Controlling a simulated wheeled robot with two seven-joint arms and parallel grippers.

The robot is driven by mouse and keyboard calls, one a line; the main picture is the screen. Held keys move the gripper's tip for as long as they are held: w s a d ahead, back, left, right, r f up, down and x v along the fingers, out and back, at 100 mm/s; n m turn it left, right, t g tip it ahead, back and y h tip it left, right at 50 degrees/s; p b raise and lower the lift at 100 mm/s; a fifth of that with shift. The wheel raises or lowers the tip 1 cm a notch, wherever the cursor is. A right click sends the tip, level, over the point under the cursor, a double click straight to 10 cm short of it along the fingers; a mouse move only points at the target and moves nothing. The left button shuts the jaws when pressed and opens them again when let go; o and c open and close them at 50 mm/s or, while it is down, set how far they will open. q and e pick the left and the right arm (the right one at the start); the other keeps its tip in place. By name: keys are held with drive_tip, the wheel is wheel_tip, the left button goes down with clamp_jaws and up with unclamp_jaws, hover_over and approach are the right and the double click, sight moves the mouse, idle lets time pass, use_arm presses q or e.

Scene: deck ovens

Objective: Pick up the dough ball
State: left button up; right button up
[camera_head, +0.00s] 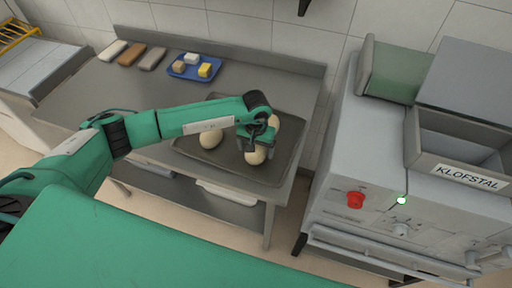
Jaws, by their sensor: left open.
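Several pale round dough balls sit on a dark tray (288,168) on the steel table. One dough ball (210,138) is at the tray's left, clear of the gripper. Another dough ball (255,156) is at the front, right under my left gripper (256,146). A third dough ball (273,122) shows partly behind the gripper. My left gripper is open, with its fingers down at the front dough ball; whether they touch it I cannot tell. My right gripper is not in view.
A blue tray (186,76) with small blocks stands at the table's back. Several loaf-like bars (131,55) lie at the back left. A grey machine (340,180) with a red knob and a bin labelled KLOFSTAL stands at the right. The table's left middle is clear.

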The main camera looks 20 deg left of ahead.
use_arm(q)
drive_tip(key=shift+f, duration=0.6)
drive_tip(key=c, duration=1.1)
drive_tip(key=shift+c, duration=0.2)
drive_tip(key=shift+r, duration=0.1)
drive_tip(key=shift+r+b, duration=0.35)
drive_tip(key=shift+r, duration=0.25)
wheel_tip(320, 180, up, 19)
drive_tip(key=b, duration=0.6)
drive_tip(key=shift+f, duration=0.1)
